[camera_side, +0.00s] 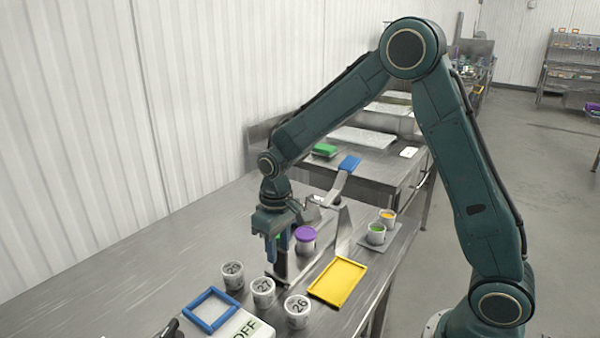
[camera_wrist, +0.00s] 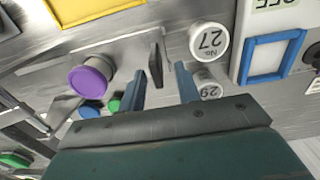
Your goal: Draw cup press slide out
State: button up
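My gripper (camera_side: 276,254) points down at the left end of a metal press-like fixture (camera_side: 297,264). In the wrist view my gripper (camera_wrist: 160,70) has its two blue-grey fingers wide apart. A dark upright tab (camera_wrist: 155,57) on the fixture shows in the gap near the fingertips; I cannot tell whether they touch it. A purple round top (camera_side: 305,234) stands on the fixture beside my gripper, and it also shows in the wrist view (camera_wrist: 90,80). White cups marked 29 (camera_side: 232,275), 27 (camera_side: 263,292) and 26 (camera_side: 297,311) stand in front.
A yellow frame (camera_side: 338,281) lies right of the fixture. A blue frame (camera_side: 210,310) sits on a white device at the front. A blue-ended lever (camera_side: 348,163) rises behind. Cups with green (camera_side: 376,233) and orange (camera_side: 388,216) contents stand at right. The table's left side is clear.

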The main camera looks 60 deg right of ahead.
notch_tip(320, 180, up, 10)
jog(key=shift+r, duration=0.15)
dwell(0.3)
jog(key=s+r+t, duration=0.2)
jog(key=s+r, duration=0.2)
jog(key=s, duration=0.8)
jog(key=s+r+t, duration=0.3)
jog(key=s, duration=0.8)
jog(key=shift+s+d+r+t, duration=0.3)
jog(key=shift+s+d+r, duration=0.05)
jog(key=shift+d, duration=0.1)
dwell(1.0)
